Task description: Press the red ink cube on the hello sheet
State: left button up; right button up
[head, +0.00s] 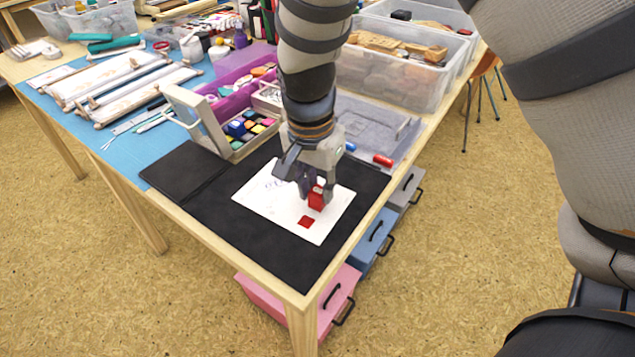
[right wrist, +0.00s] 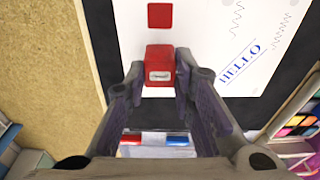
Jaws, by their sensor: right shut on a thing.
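The red ink cube (head: 316,198) is held between the fingertips of my right gripper (head: 313,186), over the right part of the hello sheet. In the right wrist view the red cube (right wrist: 159,66) sits between the two fingers, which are shut on it. The white hello sheet (head: 268,207) lies on the black mat; blue HELLO print shows on it in the right wrist view (right wrist: 210,35). A solid red square mark (head: 306,221) is on the sheet, close to the cube and apart from it. Whether the cube touches the paper I cannot tell. My left gripper is not in view.
The black mat (head: 183,171) covers the table's near corner. An open case of colored ink cubes (head: 240,140) stands behind the sheet. A red cylinder (head: 383,160) lies on a grey tray (head: 372,118) at the right. Clear bins (head: 392,84) stand farther back.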

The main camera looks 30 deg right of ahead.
jog(key=shift+f, duration=0.35)
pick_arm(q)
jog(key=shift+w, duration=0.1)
pick_arm(e)
jog(key=shift+s+f, duration=0.1)
jog(key=shift+f, duration=0.05)
dwell(1.4)
pick_arm(q)
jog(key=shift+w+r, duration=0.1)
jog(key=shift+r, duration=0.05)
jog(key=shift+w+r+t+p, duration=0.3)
jog(key=shift+p, duration=0.05)
pick_arm(e)
jog(key=shift+r, duration=0.7)
jog(key=shift+r, duration=0.35)
notch_tip(320, 180, up, 3)
jog(key=shift+f+p, duration=0.1)
jog(key=shift+p, duration=0.35)
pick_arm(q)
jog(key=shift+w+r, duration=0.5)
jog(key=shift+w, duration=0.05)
pick_arm(e)
jog(key=shift+r, duration=1)
